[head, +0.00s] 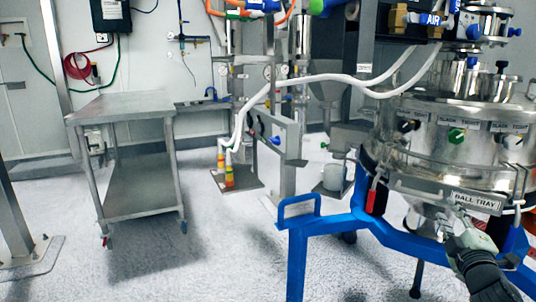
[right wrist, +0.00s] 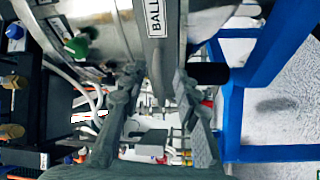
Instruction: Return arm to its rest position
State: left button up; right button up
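My right gripper (head: 454,217) is at the lower right of the head view, just below the BALL TRAY label (head: 473,201) on the sifter (head: 465,150). In the right wrist view its two fingers (right wrist: 157,78) stand apart with nothing clearly held between them. The ball tray's curved metal edge (right wrist: 155,45) is just beyond the fingertips; I cannot tell whether they touch it. My left gripper is in neither view.
A blue frame (head: 330,228) stands below and left of the sifter. A steel table (head: 122,103) is at the left. White hoses (head: 325,78) run from the sifter to the equipment behind. The floor (head: 200,250) between table and frame is clear.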

jog(key=s+a+f+m+g, duration=0.35)
jog(key=s+f, duration=0.25)
jog(key=f, duration=0.6)
jog(key=s+a+f+m+g, duration=0.25)
jog(key=s+f+g, duration=0.2)
jog(key=f, duration=0.75)
jog(key=s+a+f+m+g+y, duration=0.1)
jog(key=s+a+f+g, duration=0.1)
jog(key=s+a+f, duration=0.2)
jog(key=s+a+f+m+g+y, duration=0.1)
jog(key=s+a+f+g, duration=0.1)
jog(key=s+f, duration=0.5)
jog(key=s+a+f+m+g+y, duration=0.1)
jog(key=s+a+f, duration=0.4)
jog(key=s, duration=0.6)
jog(key=shift+s+a+f+m+g+y, duration=0.3)
jog(key=shift+m+g, duration=0.3)
jog(key=shift+g, duration=0.5)
